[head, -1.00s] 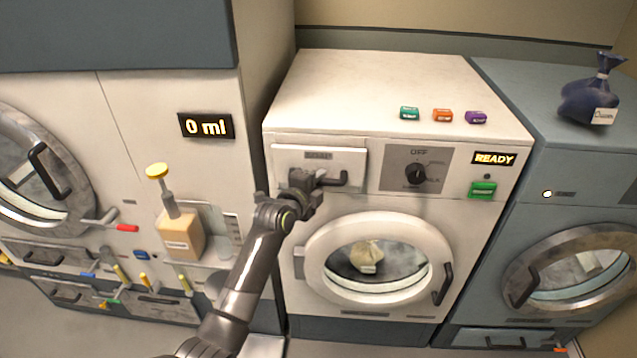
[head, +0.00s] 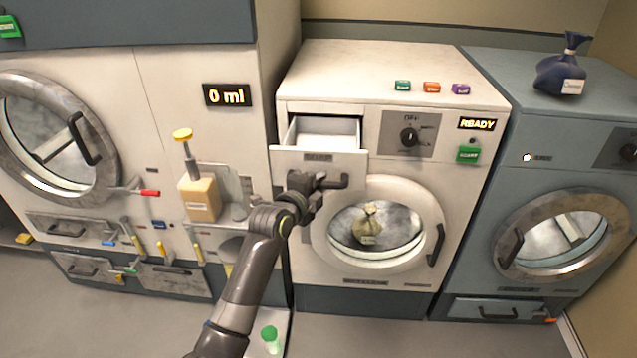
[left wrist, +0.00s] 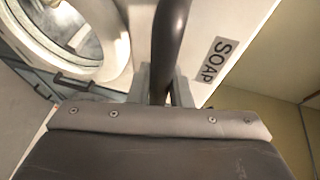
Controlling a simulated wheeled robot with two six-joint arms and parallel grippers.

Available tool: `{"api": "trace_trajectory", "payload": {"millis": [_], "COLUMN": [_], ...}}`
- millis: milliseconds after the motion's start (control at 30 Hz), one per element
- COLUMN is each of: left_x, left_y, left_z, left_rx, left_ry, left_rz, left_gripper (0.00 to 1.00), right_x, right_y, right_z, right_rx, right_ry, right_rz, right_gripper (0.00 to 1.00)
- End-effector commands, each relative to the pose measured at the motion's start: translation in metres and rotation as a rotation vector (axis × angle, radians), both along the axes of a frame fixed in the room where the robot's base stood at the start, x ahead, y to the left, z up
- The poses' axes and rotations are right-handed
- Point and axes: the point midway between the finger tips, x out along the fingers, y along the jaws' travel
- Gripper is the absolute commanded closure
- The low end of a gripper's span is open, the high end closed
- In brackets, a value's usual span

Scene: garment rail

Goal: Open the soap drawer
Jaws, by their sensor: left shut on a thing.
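The soap drawer (head: 319,160) at the upper left of the white washer stands pulled out, its grey inside showing behind the white front. My left gripper (head: 318,182) is shut on the drawer's dark bar handle (head: 334,181), in front of the drawer face. In the left wrist view the dark handle (left wrist: 171,45) runs between the fingers, beside the label reading SOAP (left wrist: 217,60). My right gripper is in neither view.
The washer's round door (head: 380,235) is just below the drawer, with a tan sack behind its glass. A soap dispenser bottle (head: 200,198) is to the left, below a 0 ml display (head: 226,95). A green-capped bottle (head: 270,338) stands low in front.

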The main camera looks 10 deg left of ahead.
Motion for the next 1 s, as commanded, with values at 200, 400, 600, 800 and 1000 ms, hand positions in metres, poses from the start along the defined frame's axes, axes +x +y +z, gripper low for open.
{"api": "trace_trajectory", "payload": {"millis": [200, 400, 600, 800, 1000], "left_x": [0.0, 0.0, 0.0, -0.008, -0.032], "left_y": [0.0, 0.0, 0.0, 0.002, 0.009], "left_z": [0.0, 0.0, 0.0, 0.001, 0.004], "left_rx": [0.0, 0.0, 0.0, 0.0, 0.0], "left_ry": [0.0, 0.0, 0.0, -0.002, -0.003], "left_rz": [0.0, 0.0, 0.0, 0.0, 0.001], "left_gripper": [1.0, 0.73, 0.73, 0.73, 0.73], "right_x": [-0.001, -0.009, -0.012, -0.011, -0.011], "right_y": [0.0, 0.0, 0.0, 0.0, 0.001], "right_z": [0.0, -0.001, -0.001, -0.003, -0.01], "right_rx": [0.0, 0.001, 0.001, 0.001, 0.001], "right_ry": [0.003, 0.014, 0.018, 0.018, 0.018], "right_rz": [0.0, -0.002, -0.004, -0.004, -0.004], "right_gripper": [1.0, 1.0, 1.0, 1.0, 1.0]}}
